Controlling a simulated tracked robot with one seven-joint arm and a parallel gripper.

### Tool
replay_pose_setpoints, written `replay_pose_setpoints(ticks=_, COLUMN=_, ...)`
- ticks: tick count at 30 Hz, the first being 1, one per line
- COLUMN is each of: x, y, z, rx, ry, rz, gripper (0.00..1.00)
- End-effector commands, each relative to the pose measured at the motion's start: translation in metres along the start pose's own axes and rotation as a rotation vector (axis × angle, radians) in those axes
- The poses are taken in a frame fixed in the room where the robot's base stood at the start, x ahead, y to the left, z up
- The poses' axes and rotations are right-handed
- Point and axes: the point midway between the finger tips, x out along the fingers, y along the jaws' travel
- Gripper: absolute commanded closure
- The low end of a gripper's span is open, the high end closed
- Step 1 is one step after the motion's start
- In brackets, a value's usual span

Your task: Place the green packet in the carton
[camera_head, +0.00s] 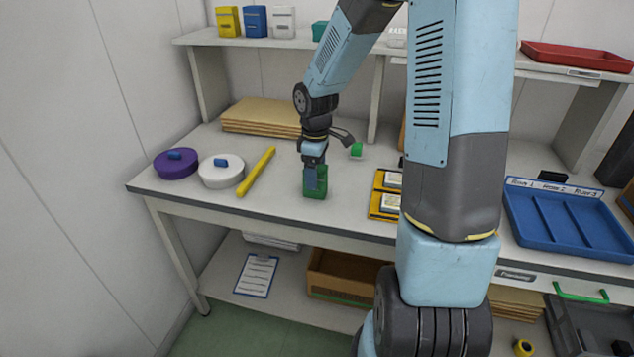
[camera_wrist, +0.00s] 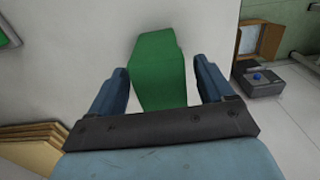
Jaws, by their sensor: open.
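The green packet (camera_head: 321,188) stands upright on the table, left of the middle in the head view. In the wrist view the green packet (camera_wrist: 158,65) lies between the two blue fingers, with a gap visible on each side. My gripper (camera_head: 315,177) points down over the packet, its jaws open. A brown open-topped carton (camera_head: 345,276) sits on the lower shelf under the table, partly hidden by my arm. A brown box-like thing (camera_wrist: 260,38) shows past the table edge in the wrist view; I cannot tell if it is the same carton.
A yellow stick (camera_head: 257,172), a white round container (camera_head: 221,172) and a purple one (camera_head: 176,164) lie left of the packet. Flat brown boards (camera_head: 262,116) lie behind. Yellow trays (camera_head: 384,205) are to the right, and a blue tray (camera_head: 565,219) stands farther right.

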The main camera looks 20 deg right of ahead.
Motion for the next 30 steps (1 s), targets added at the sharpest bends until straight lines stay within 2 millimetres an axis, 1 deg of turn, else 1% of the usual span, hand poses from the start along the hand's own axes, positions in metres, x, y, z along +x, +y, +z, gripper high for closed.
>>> replay_pose_setpoints(ticks=1, x=0.008, y=-0.002, z=0.001, rx=0.000, ry=-0.001, rz=-0.004, gripper=0.19)
replay_pose_setpoints(ticks=3, x=0.015, y=-0.001, z=0.000, rx=-0.001, ry=-0.001, rz=-0.003, gripper=0.19)
replay_pose_setpoints(ticks=6, x=0.022, y=-0.001, z=0.000, rx=0.000, ry=-0.001, rz=-0.002, gripper=0.19)
replay_pose_setpoints(ticks=14, x=0.024, y=-0.001, z=0.000, rx=0.000, ry=0.000, rz=0.000, gripper=0.19)
replay_pose_setpoints(ticks=30, x=0.023, y=0.000, z=0.001, rx=0.001, ry=0.000, rz=0.000, gripper=0.70)
